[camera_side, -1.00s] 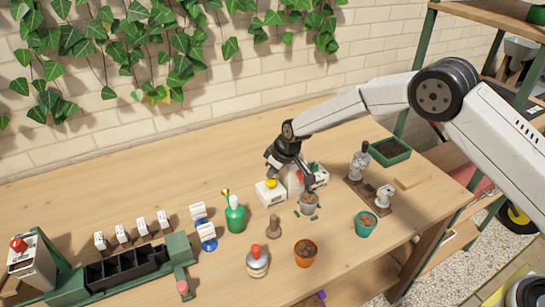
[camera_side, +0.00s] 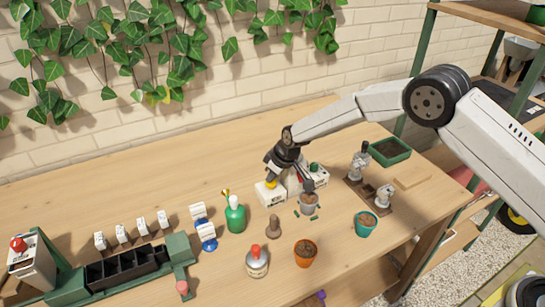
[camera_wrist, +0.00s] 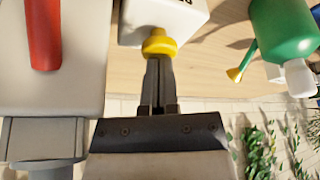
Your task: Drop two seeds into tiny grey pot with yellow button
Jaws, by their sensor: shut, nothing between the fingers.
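A white dispenser box (camera_side: 270,195) with a yellow button (camera_side: 271,184) stands mid-table. In the wrist view the yellow button (camera_wrist: 159,43) is right at the tips of my gripper (camera_wrist: 158,65), with the white box (camera_wrist: 170,14) beyond it. My gripper (camera_side: 271,174) is shut and empty, its tips at the button; I cannot tell whether the button is pressed. A tiny grey pot (camera_side: 309,201) stands to the right, in front of neighbouring dispensers and below a dark part that partly covers it. Its contents are not clear, and no seeds can be made out.
Small green pieces lie near the grey pot. The back left table is clear.

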